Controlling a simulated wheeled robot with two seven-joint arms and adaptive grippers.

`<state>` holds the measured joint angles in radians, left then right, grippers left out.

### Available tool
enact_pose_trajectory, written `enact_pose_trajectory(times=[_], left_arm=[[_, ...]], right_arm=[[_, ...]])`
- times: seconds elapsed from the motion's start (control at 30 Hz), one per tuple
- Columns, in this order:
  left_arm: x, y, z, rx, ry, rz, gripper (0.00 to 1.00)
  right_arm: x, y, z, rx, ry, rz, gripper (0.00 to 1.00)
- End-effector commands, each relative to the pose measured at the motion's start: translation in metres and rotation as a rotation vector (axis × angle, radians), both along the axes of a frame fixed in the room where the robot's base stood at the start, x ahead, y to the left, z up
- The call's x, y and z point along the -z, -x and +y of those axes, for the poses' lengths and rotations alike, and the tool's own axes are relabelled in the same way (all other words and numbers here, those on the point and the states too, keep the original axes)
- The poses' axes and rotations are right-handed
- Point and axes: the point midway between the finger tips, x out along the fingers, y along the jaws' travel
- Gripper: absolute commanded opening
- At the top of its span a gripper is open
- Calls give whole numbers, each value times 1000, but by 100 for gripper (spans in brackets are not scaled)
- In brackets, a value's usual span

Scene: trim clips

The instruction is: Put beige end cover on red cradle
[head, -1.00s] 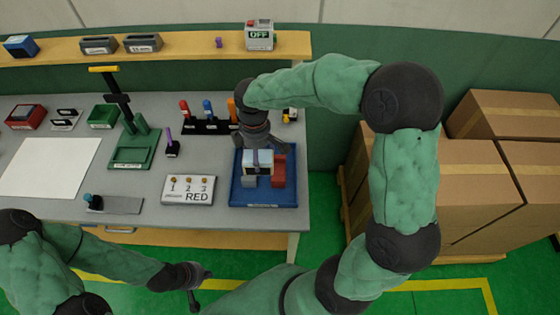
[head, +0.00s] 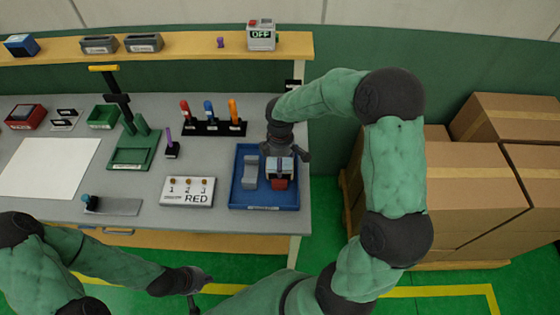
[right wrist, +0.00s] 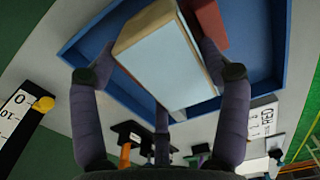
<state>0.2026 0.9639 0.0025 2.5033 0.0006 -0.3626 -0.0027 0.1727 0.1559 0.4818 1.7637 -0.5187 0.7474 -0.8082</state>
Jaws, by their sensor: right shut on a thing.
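Part of the red cradle (right wrist: 207,22) also shows behind the cover in the right wrist view. I cannot tell whether cover and cradle touch. My right gripper (head: 280,158) points down there. My left gripper (head: 197,283) is low in front of the table, away from the objects; its fingers are unclear.
A blue tray (head: 236,196) holds the red cradle and a grey cradle (head: 249,172) to its left. A label block (head: 187,198) reading RED is left of the tray. A rack (head: 212,128) with coloured-handled tools stands behind. Cardboard boxes (head: 450,180) stand beyond the table's right edge.

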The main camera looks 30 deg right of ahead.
Motion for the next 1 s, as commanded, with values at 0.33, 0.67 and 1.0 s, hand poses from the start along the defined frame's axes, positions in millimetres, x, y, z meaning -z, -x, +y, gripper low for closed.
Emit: enact_pose_trajectory(times=[0.33, 0.67, 1.0], left_arm=[[2, 0, 0, 0, 0, 0, 0], [1, 0, 0, 0, 0, 0, 0], [-4, 0, 0, 0, 0, 0, 0]], right_arm=[[3, 0, 0, 0, 1, -2, 34], [2, 0, 0, 0, 1, -1, 100], [-17, -1, -1, 1, 2, -3, 100]])
